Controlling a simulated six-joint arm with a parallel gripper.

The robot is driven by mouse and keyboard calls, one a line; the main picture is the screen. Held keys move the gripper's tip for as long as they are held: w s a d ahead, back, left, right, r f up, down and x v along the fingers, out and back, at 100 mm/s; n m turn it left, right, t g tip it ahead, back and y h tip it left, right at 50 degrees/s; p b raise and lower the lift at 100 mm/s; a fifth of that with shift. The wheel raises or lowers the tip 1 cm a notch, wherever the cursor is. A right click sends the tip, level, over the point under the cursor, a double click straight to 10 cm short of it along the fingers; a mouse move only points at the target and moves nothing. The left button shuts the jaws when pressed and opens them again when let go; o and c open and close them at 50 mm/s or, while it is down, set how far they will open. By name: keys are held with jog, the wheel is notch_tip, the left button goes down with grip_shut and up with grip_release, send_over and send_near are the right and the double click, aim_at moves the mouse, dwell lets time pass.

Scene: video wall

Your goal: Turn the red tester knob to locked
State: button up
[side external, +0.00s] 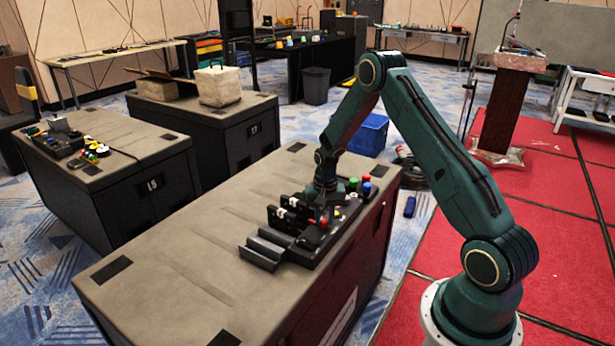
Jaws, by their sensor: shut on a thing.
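The tester panel (325,250) is a dark board of small devices on the top of the near case, towards its right edge. A small red part, which looks like the red tester knob (323,223), shows low on the panel, right by my gripper. My gripper (321,208) points down over the middle of the panel and is shut on what seems to be this knob. The fingertips are small and dark against the panel, so the grip and the knob's angle cannot be made out. Any locked mark is too small to read.
Green (352,183), red (366,178) and blue (366,188) caps stand close behind my gripper. Black upright blocks with white parts (281,212) are on its left. The case top (170,265) is clear on the left.

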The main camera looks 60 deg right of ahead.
aim_at(324, 220)
dwell(0.4)
jog(key=o, duration=1)
jog(key=shift+r, duration=0.1)
notch_tip(324, 220, up, 14)
dwell(0.4)
